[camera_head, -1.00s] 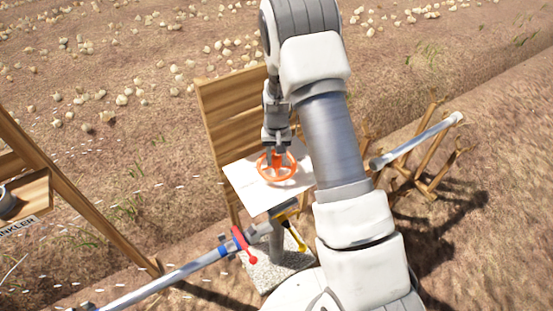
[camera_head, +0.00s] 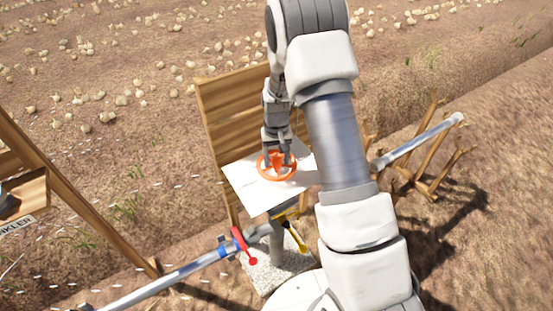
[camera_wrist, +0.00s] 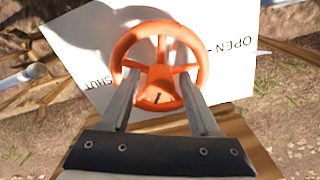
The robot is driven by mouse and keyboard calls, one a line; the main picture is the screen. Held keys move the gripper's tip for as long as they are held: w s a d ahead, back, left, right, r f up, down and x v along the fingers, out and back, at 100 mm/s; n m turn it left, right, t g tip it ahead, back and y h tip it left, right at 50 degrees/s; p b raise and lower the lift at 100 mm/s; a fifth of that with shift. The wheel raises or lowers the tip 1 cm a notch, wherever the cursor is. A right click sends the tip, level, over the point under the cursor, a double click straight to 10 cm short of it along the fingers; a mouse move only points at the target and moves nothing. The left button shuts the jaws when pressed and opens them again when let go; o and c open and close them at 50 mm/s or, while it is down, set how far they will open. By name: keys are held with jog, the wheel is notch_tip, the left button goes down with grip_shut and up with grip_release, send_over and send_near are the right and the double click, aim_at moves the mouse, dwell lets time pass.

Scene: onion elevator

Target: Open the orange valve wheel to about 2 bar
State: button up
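The orange valve wheel (camera_head: 264,172) sits over a tilted white board (camera_head: 246,184). In the wrist view the wheel (camera_wrist: 203,62) shows its full rim, spokes and hub, with a small dark mark low on the hub. The white board (camera_wrist: 75,45) reads "OPEN" at right and "SHUT" at left, upside down. My gripper (camera_head: 278,163) points down at the wheel. In the wrist view my gripper (camera_wrist: 157,80) has its fingers apart, one on each side of the hub, overlapping the wheel. I cannot tell whether they touch it. No pressure reading is legible.
A wooden panel (camera_head: 228,105) stands behind the board. Below are a red lever handle (camera_head: 243,246), a yellow handle (camera_head: 295,236) and a metal pipe (camera_head: 165,280) running left. Another pipe (camera_head: 425,138) lies on wooden supports at right. A wooden frame (camera_head: 75,195) stands at left.

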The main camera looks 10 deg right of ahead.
aim_at(277, 156)
jog(key=shift+r, duration=0.1)
notch_tip(277, 156, up, 17)
jog(key=shift+r+b, duration=0.15)
jog(key=shift+b, duration=0.15)
dwell(0.4)
dwell(0.3)
jog(key=s+r+t, duration=0.3)
jog(key=s+r, duration=0.9)
jog(key=r, duration=0.1)
jog(key=shift+s+r+n+t, duration=0.15)
jog(key=shift+s+r+t, duration=0.25)
jog(key=shift+s, duration=2.1)
jog(key=shift+s+r+n+t, duration=0.1)
jog(key=shift+s+r+t, duration=0.3)
jog(key=shift+s, duration=2.1)
jog(key=shift+s+r+n+t, duration=0.15)
jog(key=shift+s+r+t, duration=0.25)
jog(key=shift+s, duration=2.1)
jog(key=shift+f, duration=0.1)
